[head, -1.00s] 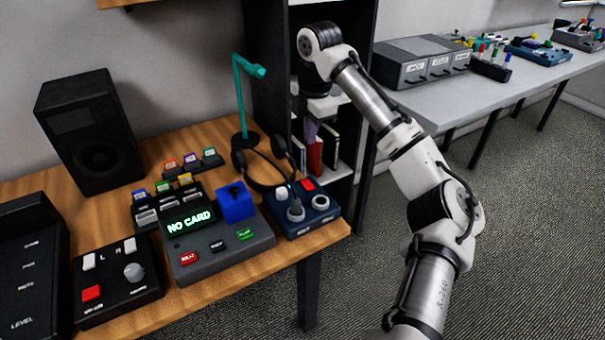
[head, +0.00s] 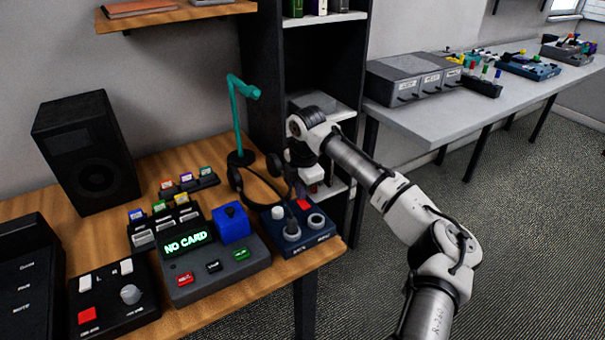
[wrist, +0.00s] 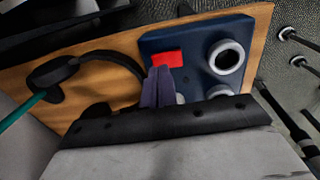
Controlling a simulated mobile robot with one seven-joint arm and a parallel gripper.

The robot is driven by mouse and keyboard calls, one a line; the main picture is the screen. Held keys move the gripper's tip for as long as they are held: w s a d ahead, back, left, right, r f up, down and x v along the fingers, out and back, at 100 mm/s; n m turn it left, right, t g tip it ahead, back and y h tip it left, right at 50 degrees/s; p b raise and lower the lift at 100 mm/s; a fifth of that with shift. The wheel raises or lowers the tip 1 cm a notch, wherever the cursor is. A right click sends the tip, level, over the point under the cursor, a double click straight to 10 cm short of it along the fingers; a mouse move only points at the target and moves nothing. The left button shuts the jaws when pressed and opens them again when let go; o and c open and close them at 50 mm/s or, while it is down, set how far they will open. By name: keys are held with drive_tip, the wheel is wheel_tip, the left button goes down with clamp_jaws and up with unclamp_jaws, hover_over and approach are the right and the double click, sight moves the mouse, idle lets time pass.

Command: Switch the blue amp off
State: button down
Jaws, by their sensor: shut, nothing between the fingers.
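The blue amp (head: 318,236) sits at the right end of the wooden desk, with a red switch (head: 303,204) near its back edge and several round knobs on top. In the wrist view the amp (wrist: 152,43) lies right below my gripper (wrist: 163,70). My gripper is shut and empty. Its purple-grey fingertips appear at the near edge of the red switch (wrist: 168,58); I cannot tell whether they touch it. The fingers and palm hide part of the amp's top. In the head view the wrist hangs above and behind the amp.
A card reader box (head: 220,276) showing "NO CARD" with a blue block stands to the left. A dark shelf (head: 262,90) is behind. The floor on the right is clear.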

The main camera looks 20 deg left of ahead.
drive_tip(key=shift+f, duration=0.65)
drive_tip(key=shift+a, duration=0.1)
drive_tip(key=shift+w+f+p, duration=0.1)
drive_tip(key=shift+f+p, duration=0.2)
drive_tip(key=shift+p, duration=0.05)
drive_tip(key=shift+s+d+p, duration=0.4)
drive_tip(key=shift+s+d, duration=0.15)
drive_tip(key=shift+d, duration=0.05)
